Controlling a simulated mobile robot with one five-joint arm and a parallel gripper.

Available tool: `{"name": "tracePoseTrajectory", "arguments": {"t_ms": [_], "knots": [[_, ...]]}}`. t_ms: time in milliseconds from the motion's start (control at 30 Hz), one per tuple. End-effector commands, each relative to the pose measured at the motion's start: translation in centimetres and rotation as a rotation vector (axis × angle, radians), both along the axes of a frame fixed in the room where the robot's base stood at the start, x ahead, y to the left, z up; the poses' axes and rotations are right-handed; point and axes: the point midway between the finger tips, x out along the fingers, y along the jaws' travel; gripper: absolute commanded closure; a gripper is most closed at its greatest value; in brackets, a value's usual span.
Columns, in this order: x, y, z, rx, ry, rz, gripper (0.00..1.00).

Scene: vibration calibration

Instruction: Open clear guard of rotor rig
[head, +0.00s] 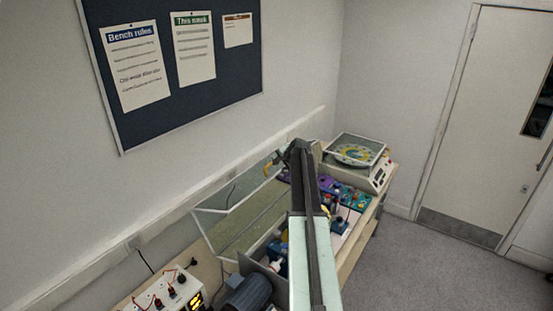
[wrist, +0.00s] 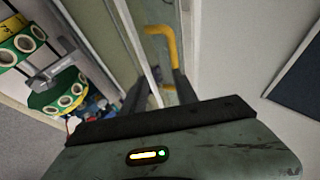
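The clear guard (head: 240,222) of the rotor rig stands raised and tilted back toward the wall in the head view. Its yellow handle (wrist: 172,44) is near the top centre of the wrist view. The rotor's green discs (wrist: 65,97) with holes show at left in the wrist view, uncovered there. The rig's blue-grey motor (head: 250,296) is at the bottom of the head view. My gripper (wrist: 158,92) has its dark fingers apart, just short of the handle, beside the guard's pale edge. Whether a finger touches the guard is hidden. My arm hides much of the rig.
A power supply (head: 172,293) with leads stands at the lower left. A device with a yellow dial under a clear cover (head: 356,150) stands at the bench's far end. Coloured boxes (head: 345,197) lie right of my arm. The wall is close on the left; floor is clear at right.

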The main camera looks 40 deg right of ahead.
Motion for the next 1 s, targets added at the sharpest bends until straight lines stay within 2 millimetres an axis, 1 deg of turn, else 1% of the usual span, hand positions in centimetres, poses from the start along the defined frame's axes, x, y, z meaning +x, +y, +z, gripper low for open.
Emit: {"name": "tracePoseTrajectory", "arguments": {"t_ms": [33, 100, 200, 333, 500, 1000], "knots": [[-1.9, 0.8, -0.2, 0.001, -0.001, -0.002, 0.65], [-3.6, 1.4, -0.2, -0.001, -0.001, -0.002, 0.65], [-5.6, 2.2, -0.2, 0.0, -0.001, -0.001, 0.65], [-7.3, 2.6, -0.2, 0.0, -0.001, -0.001, 0.65], [-7.9, 2.8, -0.2, -0.001, -0.001, 0.001, 0.65], [-7.8, 2.9, -0.2, 0.0, -0.001, 0.002, 0.65]]}}
